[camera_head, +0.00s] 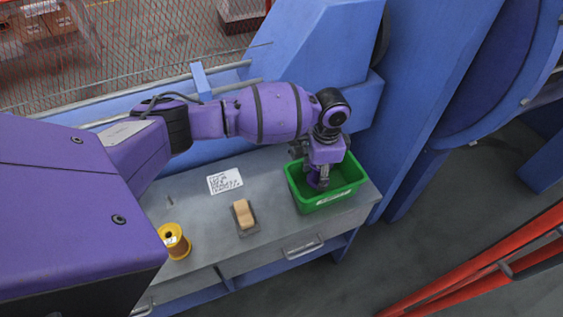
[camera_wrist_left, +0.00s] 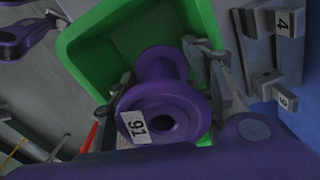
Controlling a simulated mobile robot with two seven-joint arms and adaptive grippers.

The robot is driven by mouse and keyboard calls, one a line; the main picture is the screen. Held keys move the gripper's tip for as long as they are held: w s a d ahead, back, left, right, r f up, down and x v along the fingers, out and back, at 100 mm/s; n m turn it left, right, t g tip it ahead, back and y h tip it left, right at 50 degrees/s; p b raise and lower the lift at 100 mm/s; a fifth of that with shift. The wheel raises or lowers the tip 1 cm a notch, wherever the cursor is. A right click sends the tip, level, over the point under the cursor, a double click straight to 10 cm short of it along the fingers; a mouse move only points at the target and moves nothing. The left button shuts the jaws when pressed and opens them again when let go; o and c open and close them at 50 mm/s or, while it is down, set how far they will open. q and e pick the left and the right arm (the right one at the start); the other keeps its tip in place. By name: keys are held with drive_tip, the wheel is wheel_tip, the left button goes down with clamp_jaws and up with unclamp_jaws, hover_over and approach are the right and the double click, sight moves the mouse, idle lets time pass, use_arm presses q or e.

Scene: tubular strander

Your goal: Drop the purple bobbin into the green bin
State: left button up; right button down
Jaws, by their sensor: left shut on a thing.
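The green bin (camera_head: 353,193) stands at the right end of the grey workbench. My left gripper (camera_head: 318,179) points down over the bin, with its tips within the rim's outline. In the left wrist view the purple bobbin (camera_wrist_left: 168,97) sits between the two fingers, which are shut on it. Its flange carries a white label with a number. The green bin (camera_wrist_left: 91,53) shows behind the bobbin. How far the bobbin is above the bin floor I cannot tell. My right gripper is in neither view.
A yellow bobbin (camera_head: 174,241) stands on the workbench (camera_head: 196,205) at the left. Blue machine housing (camera_head: 420,100) rises behind and right of the bench.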

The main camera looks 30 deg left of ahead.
use_arm(q)
drive_tip(key=shift+w+r, duration=0.15)
drive_tip(key=shift+r, duration=0.1)
drive_tip(key=o, duration=1.2)
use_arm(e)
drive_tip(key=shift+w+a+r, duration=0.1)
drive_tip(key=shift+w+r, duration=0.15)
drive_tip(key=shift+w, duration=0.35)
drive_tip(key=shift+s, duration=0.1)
use_arm(q)
wheel_tip(320, 180, up, 12)
drive_tip(key=shift+f, duration=0.1)
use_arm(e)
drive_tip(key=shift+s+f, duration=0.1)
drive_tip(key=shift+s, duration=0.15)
